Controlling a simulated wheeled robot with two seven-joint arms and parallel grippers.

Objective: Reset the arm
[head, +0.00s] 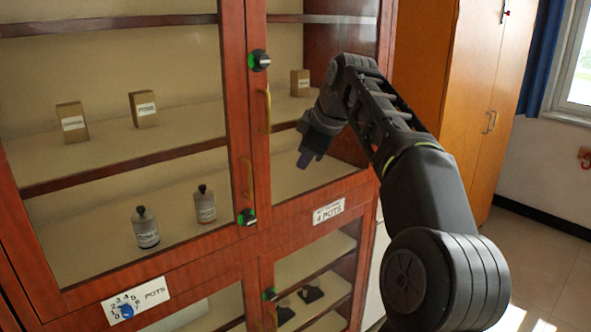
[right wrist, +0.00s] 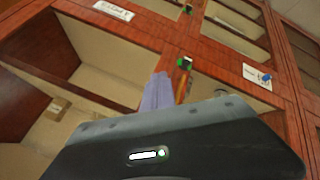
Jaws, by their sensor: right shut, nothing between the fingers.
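My right arm reaches in from the right in the head view. Its gripper (head: 308,158) points down in front of the upper right section of a red-brown wooden cabinet (head: 232,70), to the right of the brass door handles. The gripper is shut and empty. In the right wrist view its bluish-grey fingertips (right wrist: 158,94) are together, with the cabinet frame behind them. The lower part of that view is filled by my own dark gripper body. My left gripper is in neither view.
Small boxes (head: 143,109) and labelled bottles (head: 145,228) stand on shelves behind the left glass door. A black knob with a green mark (head: 259,60) and a brass handle (head: 265,108) sit near the gripper. An orange-brown wardrobe (head: 450,65) stands at right, with floor beyond.

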